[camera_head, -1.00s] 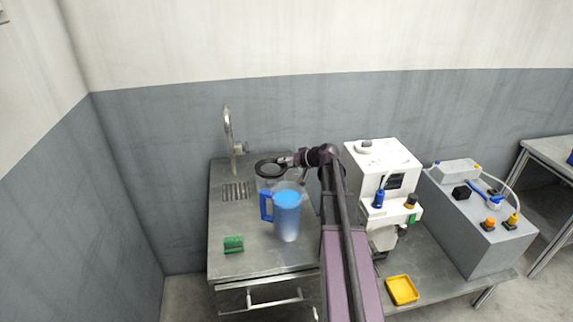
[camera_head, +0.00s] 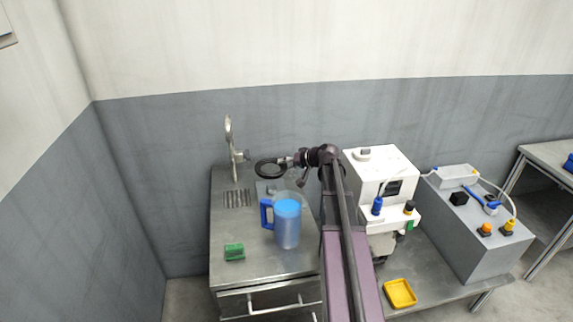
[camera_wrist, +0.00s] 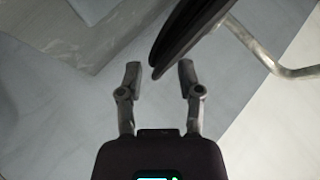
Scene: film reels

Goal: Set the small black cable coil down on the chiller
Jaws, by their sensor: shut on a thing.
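The small black cable coil (camera_head: 258,174) is a dark ring held out to the left at the end of my arm, in the air above the back of the steel sink counter. My gripper (camera_head: 290,160) is shut on its right side. In the wrist view the coil (camera_wrist: 184,38) is seen nearly edge-on at the tips of my gripper (camera_wrist: 160,78), close by the right finger. I take the chiller to be the grey box (camera_head: 467,240) with hoses and fittings on its top, at the right; no label is readable.
A tap (camera_head: 230,135) rises at the back. A white machine (camera_head: 375,178) stands between my arm and the grey box. A yellow tray (camera_head: 400,293) lies in front.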

